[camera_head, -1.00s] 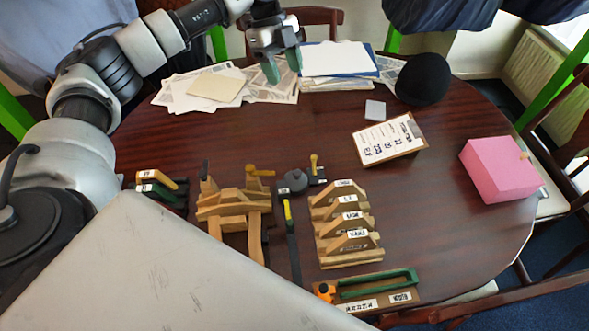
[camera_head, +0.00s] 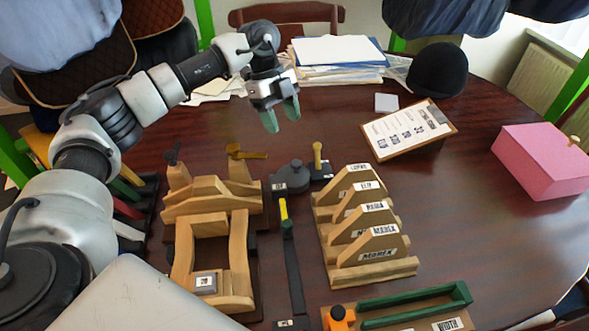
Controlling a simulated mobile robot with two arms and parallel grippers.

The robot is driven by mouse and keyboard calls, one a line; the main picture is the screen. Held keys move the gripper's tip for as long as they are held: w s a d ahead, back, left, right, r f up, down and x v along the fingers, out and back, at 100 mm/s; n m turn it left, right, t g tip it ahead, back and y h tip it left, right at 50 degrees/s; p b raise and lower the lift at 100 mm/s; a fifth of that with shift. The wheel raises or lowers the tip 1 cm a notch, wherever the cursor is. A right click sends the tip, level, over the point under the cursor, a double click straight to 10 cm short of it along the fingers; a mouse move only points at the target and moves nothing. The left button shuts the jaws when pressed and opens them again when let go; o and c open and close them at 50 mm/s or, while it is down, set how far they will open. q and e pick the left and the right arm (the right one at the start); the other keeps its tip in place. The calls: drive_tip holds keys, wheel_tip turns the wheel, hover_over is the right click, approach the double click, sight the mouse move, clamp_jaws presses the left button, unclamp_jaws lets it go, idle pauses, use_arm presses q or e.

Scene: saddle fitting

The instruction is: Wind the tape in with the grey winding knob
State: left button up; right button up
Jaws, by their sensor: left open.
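My right gripper is not in view.
A wooden frame (camera_head: 210,195) stands left of the strip. A rack of labelled wooden templates (camera_head: 365,225) stands right of it. A yellow-handled peg (camera_head: 318,156) is close beside the knob. A clipboard (camera_head: 408,130), black helmet (camera_head: 438,70) and pink box (camera_head: 542,160) lie farther right.

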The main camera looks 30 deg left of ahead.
sight(296, 162)
use_arm(q)
drive_tip(key=x, duration=1)
drive_tip(key=shift+s+d+f, duration=0.1)
drive_tip(key=shift+d, duration=0.05)
drive_tip(key=c, duration=0.9)
